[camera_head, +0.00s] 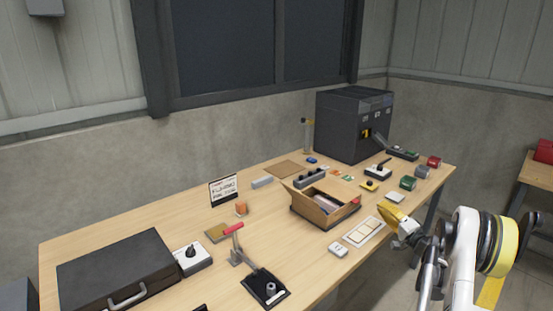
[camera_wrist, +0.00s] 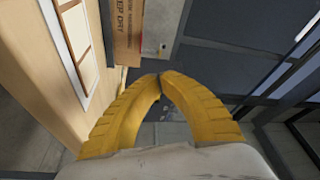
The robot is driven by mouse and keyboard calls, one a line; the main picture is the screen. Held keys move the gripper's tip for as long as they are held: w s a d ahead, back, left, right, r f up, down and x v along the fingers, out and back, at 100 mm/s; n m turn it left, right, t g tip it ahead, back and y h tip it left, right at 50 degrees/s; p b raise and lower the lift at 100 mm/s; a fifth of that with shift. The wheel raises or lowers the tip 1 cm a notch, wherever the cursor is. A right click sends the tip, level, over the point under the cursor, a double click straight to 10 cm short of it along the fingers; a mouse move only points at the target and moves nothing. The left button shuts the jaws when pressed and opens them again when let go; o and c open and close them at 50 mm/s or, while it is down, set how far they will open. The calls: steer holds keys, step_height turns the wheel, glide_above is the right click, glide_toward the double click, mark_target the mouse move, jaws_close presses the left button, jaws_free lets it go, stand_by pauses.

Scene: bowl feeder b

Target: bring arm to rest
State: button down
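My gripper (camera_head: 392,213) is at the right front side of the workbench in the head view, at the end of my white and yellow arm. In the wrist view its two yellow fingers (camera_wrist: 160,76) arch together and their tips meet. Nothing shows between them. The gripper appears to be beside the bench's front edge; its exact height above the top is hard to tell.
The wooden workbench (camera_head: 160,221) runs along the wall. Near my gripper are a white tray (camera_head: 363,232) and an open cardboard box (camera_head: 325,219). A black machine (camera_head: 345,125) stands at the back. Open floor lies in front of the bench's right end.

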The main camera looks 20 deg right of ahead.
steer(key=w+a+r+n+g+y, duration=0.1)
steer(key=a+r+g, duration=0.1)
steer(key=a+r, duration=0.2)
steer(key=a+r+n+g+y, duration=0.1)
steer(key=a+r, duration=0.3)
steer(key=a, duration=0.7)
steer(key=w+a+r+n+g+y, duration=0.1)
steer(key=a+r+n+g, duration=0.1)
steer(key=a, duration=0.6)
steer(key=shift+w+r+n+g, duration=0.15)
steer(key=shift+r+n+g, duration=0.1)
steer(key=shift+r, duration=0.3)
steer(key=shift+w+r+n+g, duration=0.15)
steer(key=shift+r+n, duration=0.1)
steer(key=shift+r, duration=0.25)
steer(key=s+a+r+n+g+h, duration=0.1)
steer(key=s+a+r+n+g, duration=0.15)
steer(key=s+a, duration=0.75)
steer(key=s+a+r+n+g+h, duration=0.1)
steer(key=s+a+n+g, duration=0.2)
steer(key=s+a, duration=0.75)
steer(key=s+a+f+n+h, duration=0.2)
steer(key=s+f, duration=0.2)
steer(key=s, duration=1.1)
steer(key=shift+s+f+n+g+h, duration=0.15)
steer(key=shift+f+n+g+h, duration=0.05)
steer(key=shift+n+g+h, duration=0.2)
